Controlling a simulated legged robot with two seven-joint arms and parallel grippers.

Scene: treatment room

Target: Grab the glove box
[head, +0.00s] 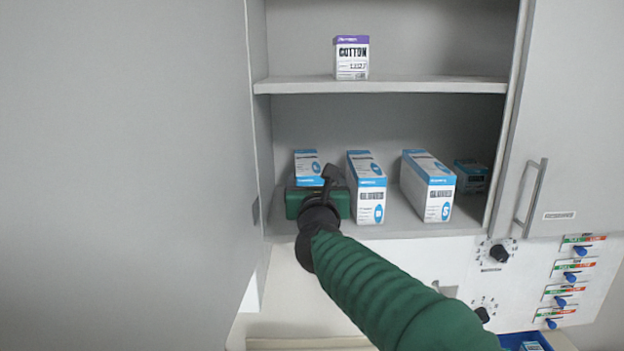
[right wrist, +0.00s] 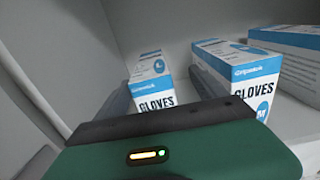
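Three white and blue glove boxes stand on the lower cabinet shelf: a left one (head: 308,166), a middle one (head: 368,188) and a right one (head: 429,187). My right gripper (head: 319,186) is in front of the left box and hides its lower part. In the right wrist view the left glove box (right wrist: 153,82) stands ahead between the two dark fingers, which look spread apart. The middle glove box (right wrist: 235,75) is just right of the right finger. Whether a finger touches the left box cannot be told. My left gripper is out of view.
A cotton box (head: 351,58) stands on the upper shelf (head: 420,86). A small dark blue box (head: 471,176) is at the lower shelf's right back. The cabinet wall is close on the left. A closed door with a handle (head: 531,194) is at right, above a panel with knobs.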

